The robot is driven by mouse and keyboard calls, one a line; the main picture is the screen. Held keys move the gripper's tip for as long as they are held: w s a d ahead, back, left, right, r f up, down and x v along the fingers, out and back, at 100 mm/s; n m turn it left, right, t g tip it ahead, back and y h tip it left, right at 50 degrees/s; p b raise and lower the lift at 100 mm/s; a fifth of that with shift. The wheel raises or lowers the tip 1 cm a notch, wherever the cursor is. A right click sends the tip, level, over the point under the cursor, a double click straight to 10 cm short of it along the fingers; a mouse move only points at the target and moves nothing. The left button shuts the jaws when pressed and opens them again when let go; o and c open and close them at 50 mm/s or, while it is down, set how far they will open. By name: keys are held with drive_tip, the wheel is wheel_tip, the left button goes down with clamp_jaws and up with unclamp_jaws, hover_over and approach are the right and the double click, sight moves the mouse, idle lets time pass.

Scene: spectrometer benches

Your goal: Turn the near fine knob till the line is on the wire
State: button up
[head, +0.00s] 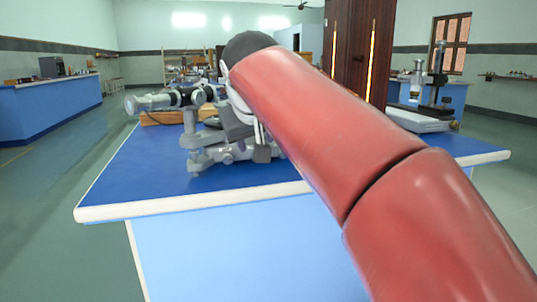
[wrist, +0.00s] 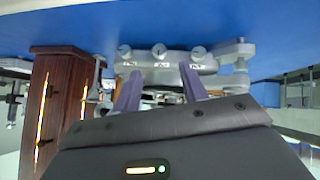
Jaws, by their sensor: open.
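The grey spectrometer (head: 212,157) stands on the blue-topped bench (head: 140,180) in the head view, its telescope (head: 150,102) pointing left. My red arm hides its right part. In the wrist view, the spectrometer's base (wrist: 145,60) shows with three small pale round knobs: one at the left (wrist: 124,51), one in the middle (wrist: 159,49) and one at the right (wrist: 198,53). Small labels sit by them, too small to read. My gripper (wrist: 160,70) is open, its two purple fingers apart and empty below the knobs in the picture. I cannot tell which knob is the near fine one. Line and wire are not visible.
A dark wooden cabinet-like housing with glowing slits (head: 362,50) stands behind my arm; it also shows at the left of the wrist view (wrist: 55,100). Another instrument (head: 425,110) stands at the bench's right. The bench's front left top is clear.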

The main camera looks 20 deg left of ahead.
drive_tip(key=x, duration=0.7)
drive_tip(key=shift+s, duration=0.1)
clamp_jaws()
drive_tip(key=shift+d+r, duration=0.1)
